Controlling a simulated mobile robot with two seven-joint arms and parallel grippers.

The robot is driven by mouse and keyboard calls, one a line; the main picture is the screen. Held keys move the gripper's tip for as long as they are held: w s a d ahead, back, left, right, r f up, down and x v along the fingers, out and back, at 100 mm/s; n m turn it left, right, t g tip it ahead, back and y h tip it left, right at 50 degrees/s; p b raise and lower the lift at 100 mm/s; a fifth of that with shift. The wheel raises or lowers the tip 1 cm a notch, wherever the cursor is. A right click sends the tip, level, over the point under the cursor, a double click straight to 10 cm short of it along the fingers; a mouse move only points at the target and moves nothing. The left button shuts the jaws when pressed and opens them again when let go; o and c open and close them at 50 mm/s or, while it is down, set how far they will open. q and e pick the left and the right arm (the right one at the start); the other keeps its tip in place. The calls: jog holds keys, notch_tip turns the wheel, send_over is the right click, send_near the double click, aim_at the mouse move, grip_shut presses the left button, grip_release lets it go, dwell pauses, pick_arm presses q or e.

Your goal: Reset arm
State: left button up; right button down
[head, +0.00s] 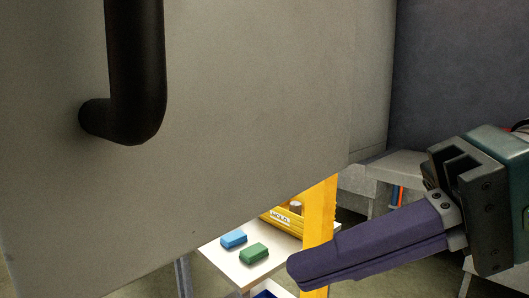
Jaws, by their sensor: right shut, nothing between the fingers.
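My right gripper (305,270) comes in from the right edge of the head view. Its long purple fingers lie together and point left, shut with nothing between them. It is in front of the yellow post and the white table, and touches nothing that I can see. My left gripper is not in view.
A large grey panel (240,110) with a black bar handle (137,70) fills the left and middle, close by. Beyond it stand a white table (225,260) with a blue block (233,239), a green block (254,253) and a yellow bin (288,219), and a yellow post (320,212).

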jog(key=s+d+f+t+h+p, duration=0.25)
jog(key=s+d+f+h, duration=0.35)
jog(key=f, duration=0.4)
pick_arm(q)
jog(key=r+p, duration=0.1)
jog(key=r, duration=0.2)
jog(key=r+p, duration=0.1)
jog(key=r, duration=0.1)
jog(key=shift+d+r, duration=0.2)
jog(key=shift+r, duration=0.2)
pick_arm(e)
jog(key=s+d+f+n+g+h, duration=0.1)
jog(key=s+d+f+h, duration=0.1)
jog(key=s+d+h, duration=0.4)
jog(key=shift+s+d, duration=0.9)
jog(key=shift+s, duration=0.3)
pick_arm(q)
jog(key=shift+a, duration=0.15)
